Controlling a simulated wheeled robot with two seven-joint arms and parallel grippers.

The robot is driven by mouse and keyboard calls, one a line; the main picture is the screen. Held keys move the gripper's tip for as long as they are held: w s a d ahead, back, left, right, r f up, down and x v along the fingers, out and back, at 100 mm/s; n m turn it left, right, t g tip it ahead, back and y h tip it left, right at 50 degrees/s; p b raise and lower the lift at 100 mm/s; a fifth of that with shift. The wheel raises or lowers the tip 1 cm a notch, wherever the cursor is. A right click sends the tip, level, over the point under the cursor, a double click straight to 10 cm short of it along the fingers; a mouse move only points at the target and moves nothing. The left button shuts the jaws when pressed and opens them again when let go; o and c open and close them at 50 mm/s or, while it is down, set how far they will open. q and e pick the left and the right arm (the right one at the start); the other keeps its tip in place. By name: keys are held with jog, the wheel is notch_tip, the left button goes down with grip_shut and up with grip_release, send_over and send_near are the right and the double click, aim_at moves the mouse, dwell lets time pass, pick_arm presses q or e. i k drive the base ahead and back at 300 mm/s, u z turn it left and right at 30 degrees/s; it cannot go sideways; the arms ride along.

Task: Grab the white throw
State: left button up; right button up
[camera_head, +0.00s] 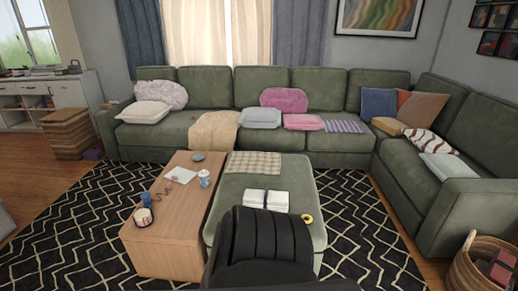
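Several pale cloth items could be the white throw, and I cannot tell which one it is. A folded white piece (449,167) lies flat on the right-hand seat of the green sectional. A pale grey-white folded piece (260,118) lies on the middle seat. A cream, fluffy cloth (214,131) hangs over the front edge of the seat, left of it. Neither of my grippers is in view.
The green ottoman (228,203) and a wooden coffee table (172,228) stand side by side before the sofa (345,142). The table holds a mug, a can and papers. A wicker basket (463,272) is at lower right. Patterned rug (72,222) lies open at left.

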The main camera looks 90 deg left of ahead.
aim_at(274, 201)
jog(key=u, duration=1.15)
jog(key=i, duration=2.5)
jog(key=u, duration=2.5)
jog(key=i, duration=0.15)
jog(key=z, duration=0.3)
